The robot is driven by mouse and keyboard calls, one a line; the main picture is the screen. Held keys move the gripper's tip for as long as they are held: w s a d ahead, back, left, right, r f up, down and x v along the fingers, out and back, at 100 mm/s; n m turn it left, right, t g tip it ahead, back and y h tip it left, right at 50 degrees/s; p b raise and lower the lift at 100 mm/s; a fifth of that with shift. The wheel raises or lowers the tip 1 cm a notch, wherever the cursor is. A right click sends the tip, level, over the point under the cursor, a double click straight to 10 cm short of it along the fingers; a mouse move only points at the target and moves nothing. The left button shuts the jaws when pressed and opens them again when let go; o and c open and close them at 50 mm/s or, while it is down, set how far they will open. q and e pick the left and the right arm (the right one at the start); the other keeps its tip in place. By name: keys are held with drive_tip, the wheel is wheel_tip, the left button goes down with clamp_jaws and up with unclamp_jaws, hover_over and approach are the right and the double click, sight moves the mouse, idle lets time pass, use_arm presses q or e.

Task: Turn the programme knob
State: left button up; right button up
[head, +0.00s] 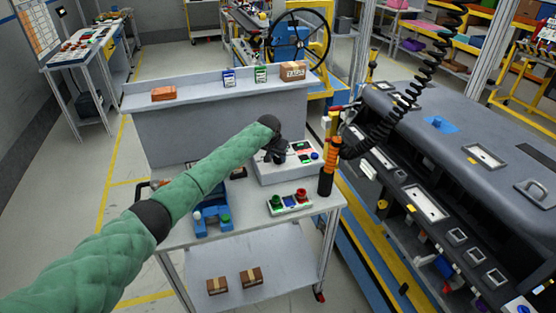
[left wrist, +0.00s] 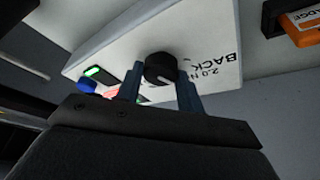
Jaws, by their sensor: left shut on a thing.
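The programme knob (left wrist: 160,68) is round and black with a pale mark, on a white panel (left wrist: 215,40). In the left wrist view my left gripper (left wrist: 160,88) has its two blue-grey fingers on either side of the knob, shut on it. In the head view the dark left gripper (head: 274,152) reaches the white control box (head: 285,172) on the cart and hides the knob. A lit green indicator (left wrist: 94,72) and a blue button (left wrist: 87,86) sit on the same panel. The blue button also shows in the head view (head: 315,155). My right gripper is not in view.
A dashboard module (head: 470,150) stands at right. A grey shelf (head: 210,92) rises behind.

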use_arm(q)
drive_tip(key=m+b, duration=0.1)
drive_tip(key=m, duration=0.1)
drive_tip(key=m+g+h+b, duration=0.1)
drive_tip(key=m+b, duration=0.1)
drive_tip(key=shift+w+a+f+m, duration=0.1)
drive_tip(key=shift+f+m, duration=0.1)
drive_tip(key=shift+m, duration=0.1)
drive_tip(key=m+g+h+b, duration=0.1)
drive_tip(key=m+b, duration=0.1)
drive_tip(key=m, duration=0.1)
drive_tip(key=shift+w+a+r+b, duration=0.1)
drive_tip(key=shift+b, duration=0.2)
drive_tip(key=shift+r+m+g+b, duration=0.1)
drive_tip(key=shift+m+g+b, duration=0.2)
drive_tip(key=shift+m, duration=0.2)
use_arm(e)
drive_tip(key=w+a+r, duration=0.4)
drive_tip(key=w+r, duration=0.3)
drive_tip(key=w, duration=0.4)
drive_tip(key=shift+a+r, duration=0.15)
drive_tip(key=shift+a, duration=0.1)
use_arm(q)
drive_tip(key=o, duration=1)
